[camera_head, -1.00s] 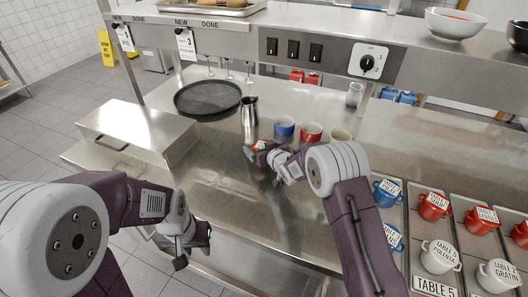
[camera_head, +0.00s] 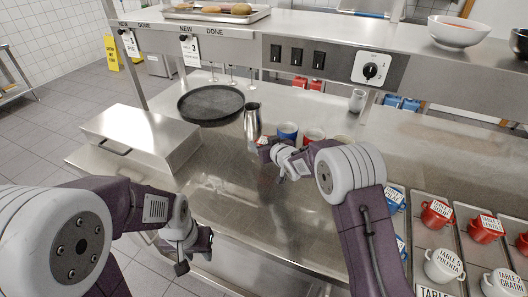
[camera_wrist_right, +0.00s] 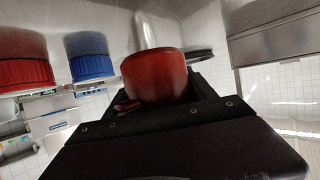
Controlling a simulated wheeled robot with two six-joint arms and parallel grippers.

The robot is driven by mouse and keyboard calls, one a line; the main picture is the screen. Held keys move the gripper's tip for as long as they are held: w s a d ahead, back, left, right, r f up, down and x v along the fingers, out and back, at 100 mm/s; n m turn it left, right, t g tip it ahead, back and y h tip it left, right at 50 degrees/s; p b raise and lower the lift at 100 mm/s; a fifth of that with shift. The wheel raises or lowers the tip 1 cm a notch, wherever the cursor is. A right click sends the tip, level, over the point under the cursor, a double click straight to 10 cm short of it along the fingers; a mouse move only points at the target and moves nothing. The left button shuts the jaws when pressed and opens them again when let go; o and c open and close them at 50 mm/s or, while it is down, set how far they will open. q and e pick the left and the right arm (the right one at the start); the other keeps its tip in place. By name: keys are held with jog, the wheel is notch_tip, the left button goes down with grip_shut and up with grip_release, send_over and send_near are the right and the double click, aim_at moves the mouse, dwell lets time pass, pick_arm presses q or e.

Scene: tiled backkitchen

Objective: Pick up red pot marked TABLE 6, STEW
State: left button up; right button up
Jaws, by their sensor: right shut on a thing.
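A small red pot (camera_wrist_right: 155,77) fills the middle of the right wrist view, between the dark fingers of my right gripper (camera_wrist_right: 160,104). In the head view only a bit of this pot (camera_head: 263,141) shows past the wrist, left of the blue pot; its label is too small to read. My right gripper (camera_head: 268,146) is shut on it.
A steel pitcher (camera_head: 253,121), a blue pot (camera_head: 287,131), another red pot (camera_head: 313,135) and a pale pot (camera_head: 342,139) stand close by. A round black tray (camera_head: 211,104) lies behind. Trays at right hold several labelled pots, including a white pot (camera_head: 443,265). The counter's middle is clear.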

notch_tip(320, 180, up, 13)
jog(key=p, duration=0.3)
jog(key=shift+r+p, duration=0.2)
jog(key=shift+p, duration=0.2)
